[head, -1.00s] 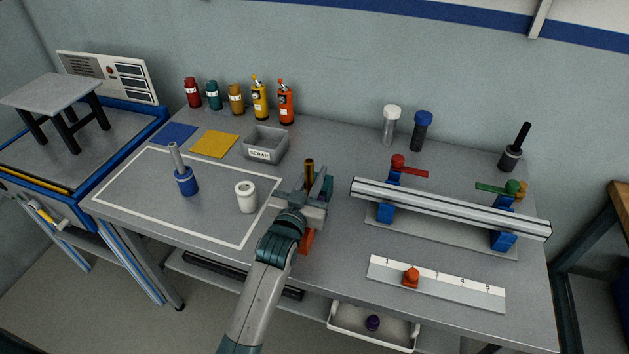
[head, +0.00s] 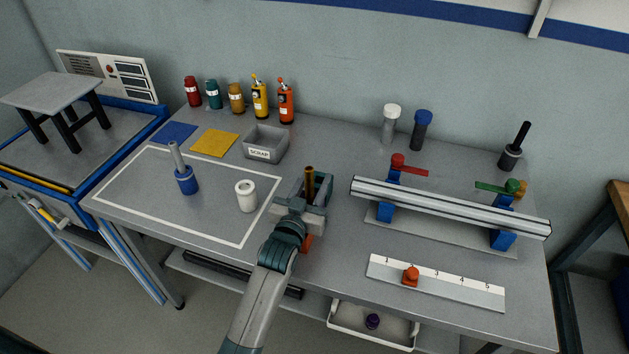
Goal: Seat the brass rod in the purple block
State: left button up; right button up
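The brass rod (head: 309,181) stands upright near the middle of the table, with its lower part hidden by my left gripper. My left gripper (head: 309,188) is around the rod, its fingers spread with gaps on both sides of it. No purple block shows clearly; whatever is under the rod is hidden by the gripper. A small dark purple piece (head: 372,321) lies in the white tray below the table's front edge. My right gripper is out of view.
An orange-red piece (head: 305,243) shows just under my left wrist. A white cup (head: 246,197) and a blue-based tool (head: 186,181) stand to the left. A silver rail (head: 450,208) on blue supports and a numbered strip (head: 450,289) lie to the right. The scrap bin (head: 265,145) is behind.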

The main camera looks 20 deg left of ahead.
aim_at(308, 195)
pick_arm(q)
jog(key=shift+r, duration=0.1)
